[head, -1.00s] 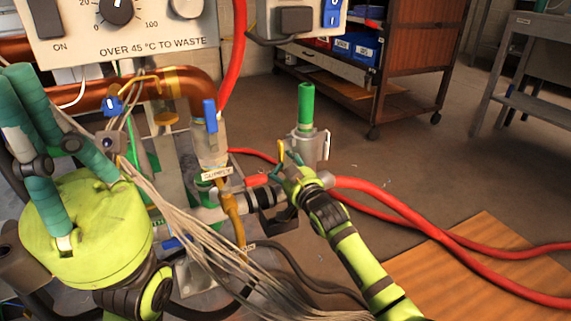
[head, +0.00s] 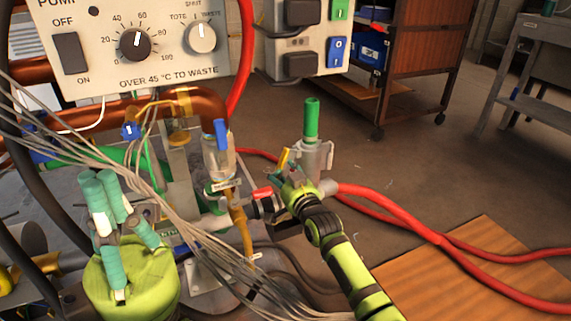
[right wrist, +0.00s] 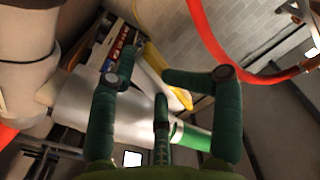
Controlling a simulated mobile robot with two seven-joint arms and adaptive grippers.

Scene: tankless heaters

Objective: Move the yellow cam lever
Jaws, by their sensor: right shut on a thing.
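The yellow cam lever (head: 284,160) sits beside a grey metal fitting (head: 313,160) with a green upright handle (head: 312,120). My right gripper (head: 291,168) is at the lever, with its teal fingers closed around it. In the right wrist view the yellow lever (right wrist: 181,96) runs between the fingers, partly hidden by one fingertip, beside the silver fitting (right wrist: 90,108). My left gripper (head: 112,200) is at lower left, fingers pointing up and spread, empty and away from the lever.
A bundle of pale wires (head: 170,205) crosses beside my left gripper. A control panel (head: 140,60) hangs above copper pipes. Red hoses (head: 400,222) run across the floor to the right, past a wooden board (head: 480,270). A brown shelf cart (head: 430,50) stands behind.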

